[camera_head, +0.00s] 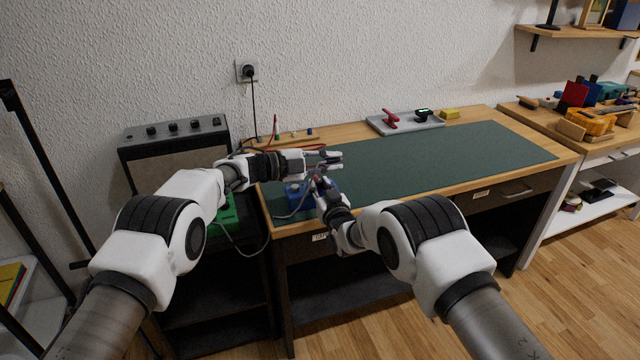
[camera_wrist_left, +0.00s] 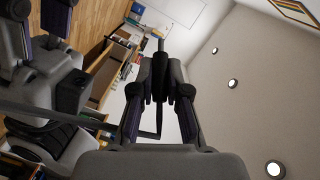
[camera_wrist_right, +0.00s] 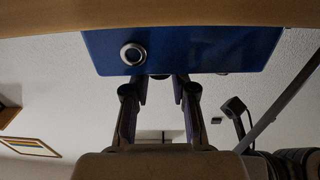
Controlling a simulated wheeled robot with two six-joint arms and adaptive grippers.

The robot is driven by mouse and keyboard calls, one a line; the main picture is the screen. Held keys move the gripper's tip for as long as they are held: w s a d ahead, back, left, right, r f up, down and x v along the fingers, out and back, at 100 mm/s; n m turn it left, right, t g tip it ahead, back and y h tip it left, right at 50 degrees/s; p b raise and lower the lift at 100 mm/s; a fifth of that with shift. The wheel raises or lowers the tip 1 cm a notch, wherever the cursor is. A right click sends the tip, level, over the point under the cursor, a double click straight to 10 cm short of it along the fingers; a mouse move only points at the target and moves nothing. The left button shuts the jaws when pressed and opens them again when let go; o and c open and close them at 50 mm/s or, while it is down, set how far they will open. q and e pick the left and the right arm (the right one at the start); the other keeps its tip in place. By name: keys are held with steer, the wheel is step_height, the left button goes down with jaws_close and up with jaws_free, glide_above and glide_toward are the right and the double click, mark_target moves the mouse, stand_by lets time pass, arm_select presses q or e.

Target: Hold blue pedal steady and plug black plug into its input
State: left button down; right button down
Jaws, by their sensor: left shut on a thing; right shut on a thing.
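The blue pedal (camera_head: 294,190) sits at the near left corner of the desk, partly hidden by my arms. In the right wrist view, the blue pedal (camera_wrist_right: 225,48) shows a face with a round silver-ringed socket (camera_wrist_right: 132,53). My right gripper (camera_head: 319,182) is at the pedal; its fingertips (camera_wrist_right: 161,85) meet the pedal's edge, to the right of the socket in that view, and are shut on it. My left gripper (camera_head: 336,159) is above and beyond the pedal. Its fingers (camera_wrist_left: 165,80) are shut on the black plug (camera_wrist_left: 160,78), apart from the socket.
A green mat (camera_head: 440,160) covers the desk, mostly clear. A grey tray (camera_head: 405,124) holds a red clamp and a dark item at the back. An amplifier (camera_head: 175,132) and a green pedal (camera_head: 226,212) stand left. A cable (camera_head: 258,250) hangs at the desk's left side.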

steer(key=c, duration=0.9)
jaws_free()
steer(key=shift+o, duration=0.2)
arm_select(q)
steer(key=shift+r+p, duration=0.7)
arm_select(e)
steer(key=shift+s+d+r, duration=0.15)
steer(key=shift+s, duration=0.25)
arm_select(q)
step_height(320, 180, up, 2)
steer(key=shift+r+p, duration=0.1)
steer(key=shift+p, duration=1)
arm_select(e)
steer(key=shift+v, duration=1.05)
arm_select(q)
steer(key=shift+r+p, duration=1.2)
arm_select(e)
steer(key=v, duration=0.3)
arm_select(q)
steer(key=shift+f, duration=0.1)
arm_select(e)
steer(key=shift+s, duration=0.15)
steer(key=v, duration=1.1)
steer(key=shift+s+d, duration=0.2)
steer(key=shift+s, duration=0.15)
